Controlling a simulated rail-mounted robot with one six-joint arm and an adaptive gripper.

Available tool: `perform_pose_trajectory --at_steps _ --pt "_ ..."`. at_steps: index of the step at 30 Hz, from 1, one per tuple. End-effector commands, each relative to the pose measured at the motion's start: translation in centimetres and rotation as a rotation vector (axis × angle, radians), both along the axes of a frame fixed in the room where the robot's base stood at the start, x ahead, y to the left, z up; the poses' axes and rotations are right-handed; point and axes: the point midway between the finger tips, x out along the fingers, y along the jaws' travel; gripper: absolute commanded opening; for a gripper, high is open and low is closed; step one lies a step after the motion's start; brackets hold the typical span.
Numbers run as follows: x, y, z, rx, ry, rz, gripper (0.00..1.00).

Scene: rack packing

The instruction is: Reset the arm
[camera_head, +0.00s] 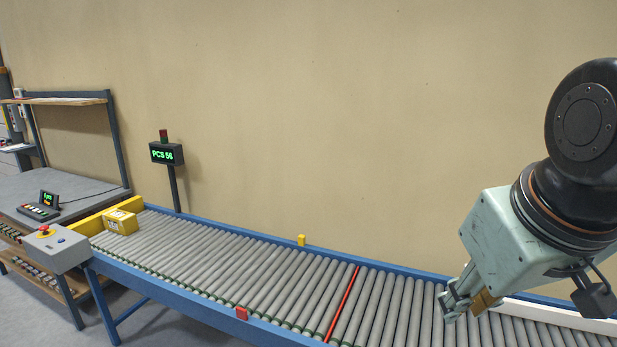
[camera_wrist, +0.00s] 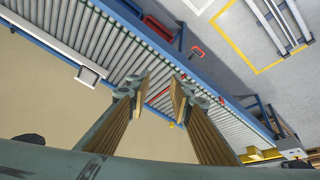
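My gripper (camera_head: 464,302) hangs over the right part of the roller conveyor (camera_head: 250,272) in the head view, pointing down and to the left. In the wrist view my gripper (camera_wrist: 159,96) has its two fingers apart, with a clear gap and nothing between them. The conveyor rollers (camera_wrist: 115,58) show beyond the fingertips. My arm comes in from the right edge of the head view.
A yellow box (camera_head: 121,221) sits at the conveyor's far left end. A display post (camera_head: 167,154) reading "PCS 56" stands behind the conveyor. A control box (camera_head: 56,247) and a grey workbench (camera_head: 75,192) are at left. The middle rollers are clear.

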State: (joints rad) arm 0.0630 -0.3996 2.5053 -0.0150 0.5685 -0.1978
Motion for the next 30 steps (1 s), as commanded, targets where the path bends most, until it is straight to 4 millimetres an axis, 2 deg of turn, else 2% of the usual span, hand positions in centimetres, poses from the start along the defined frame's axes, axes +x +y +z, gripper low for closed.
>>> perform_pose_trajectory --at_steps 15,21,30 --pt "-10.0 2.2 1.9 0.076 0.095 -0.101 0.20" --pt "-12.0 2.5 2.1 0.090 0.117 -0.123 0.20" --pt "-12.4 2.6 2.1 0.093 0.121 -0.127 0.20"
